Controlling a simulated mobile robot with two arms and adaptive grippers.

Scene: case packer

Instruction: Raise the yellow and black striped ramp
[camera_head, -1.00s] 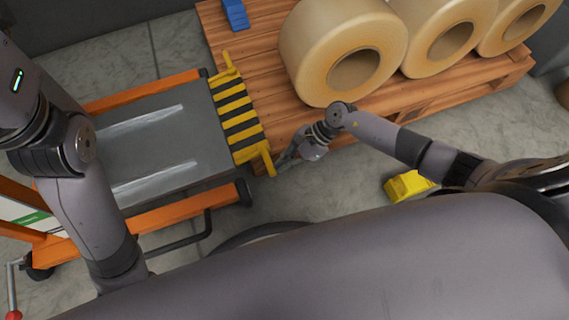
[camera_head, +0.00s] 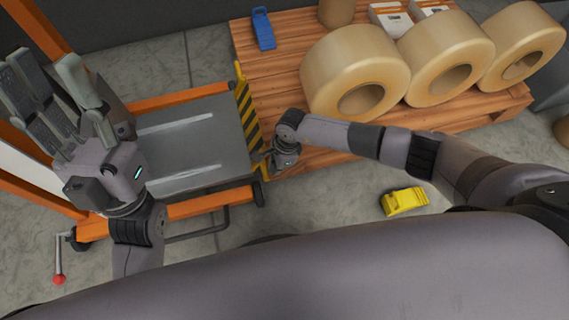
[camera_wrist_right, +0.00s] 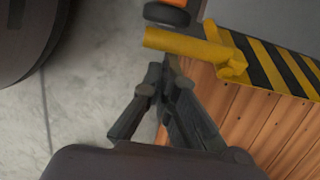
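The yellow and black striped ramp (camera_head: 248,112) stands steeply tilted at the cart's edge beside the wooden pallet, showing as a narrow strip in the head view. In the right wrist view its striped face (camera_wrist_right: 275,62) and a yellow bar at its end are visible. My right gripper (camera_head: 268,165) is at the ramp's near end, low beside the pallet corner. In the wrist view its fingertips (camera_wrist_right: 166,72) come together just short of the yellow bar, with nothing visible between them; contact is unclear. My left gripper (camera_head: 48,70) is open and empty above the cart's left side.
The orange lift cart (camera_head: 195,150) with a grey top adjoins the ramp. The wooden pallet (camera_head: 285,72) carries large tape rolls (camera_head: 335,62), a blue item (camera_head: 263,29) and white boxes (camera_head: 391,18). A yellow object (camera_head: 404,201) lies on the floor.

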